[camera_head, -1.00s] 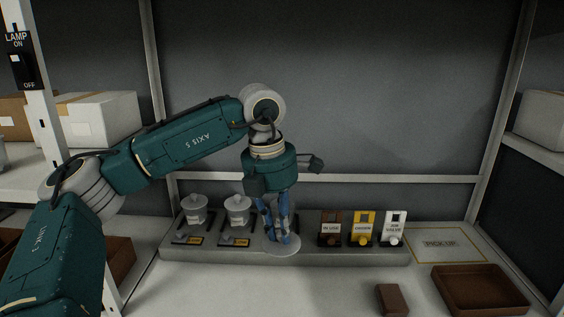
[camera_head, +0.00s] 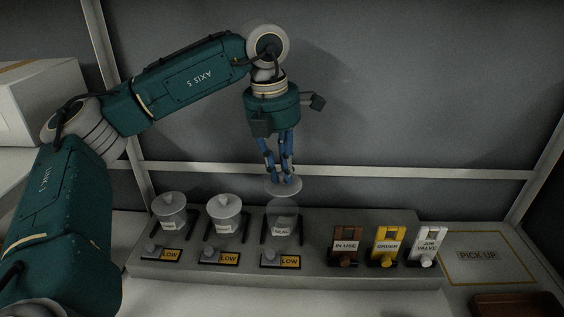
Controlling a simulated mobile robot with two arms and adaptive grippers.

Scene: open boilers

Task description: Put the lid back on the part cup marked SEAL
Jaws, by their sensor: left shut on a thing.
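The part cup marked SEAL (camera_head: 283,222) stands upright in the grey stand, third from the left, with its top uncovered. My left gripper (camera_head: 284,178) hangs fingers down above it, shut on the pale round lid (camera_head: 283,188). The lid is roughly level and over the cup's rim, with a small gap visible between them. The lid's knob is hidden between the blue fingers. My right gripper does not show.
Two lidded cups (camera_head: 172,212) (camera_head: 225,213) stand to the left on the same stand (camera_head: 330,276). LOW tags lie in front of the cups. IN USE (camera_head: 346,246), ORDER (camera_head: 387,247) and JOB VALVE (camera_head: 427,246) holders stand at right, beside the PICK UP area (camera_head: 480,256).

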